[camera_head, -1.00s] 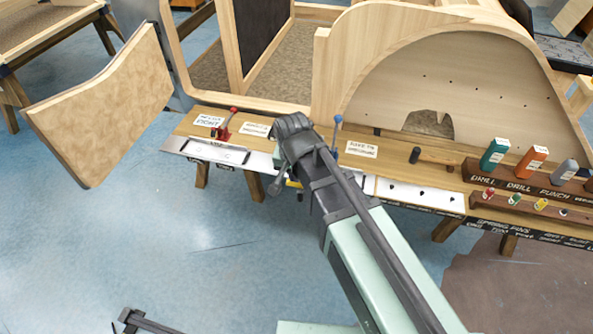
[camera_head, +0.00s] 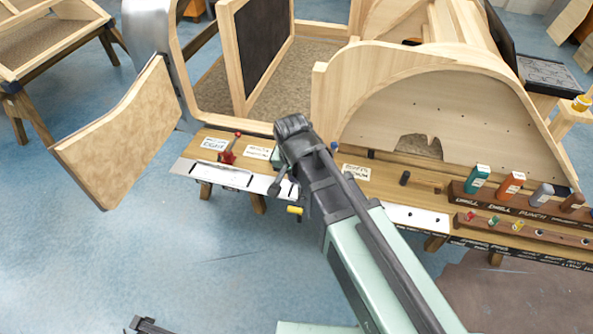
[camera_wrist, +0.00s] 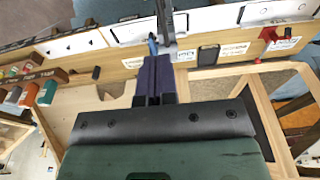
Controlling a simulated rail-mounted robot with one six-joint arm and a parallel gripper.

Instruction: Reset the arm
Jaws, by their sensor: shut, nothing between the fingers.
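My pale green and dark grey arm reaches from the lower right of the head view up over the bench (camera_head: 400,186). Its dark joint covers part of the bench front, and my gripper cannot be made out there. In the wrist view my gripper (camera_wrist: 153,78) has its dark fingers together with nothing between them. The fingers point toward the bench edge, close in the picture to a small blue-tipped tool (camera_wrist: 152,45). I cannot tell whether they touch it.
A red-handled clamp (camera_head: 228,155) and paper labels sit on the bench left of my arm. Drill and punch holders (camera_head: 510,203) are at right. A curved wooden panel (camera_head: 120,135) stands at left, and a wooden bodyframe (camera_head: 460,95) behind the bench. Blue floor lies open in front.

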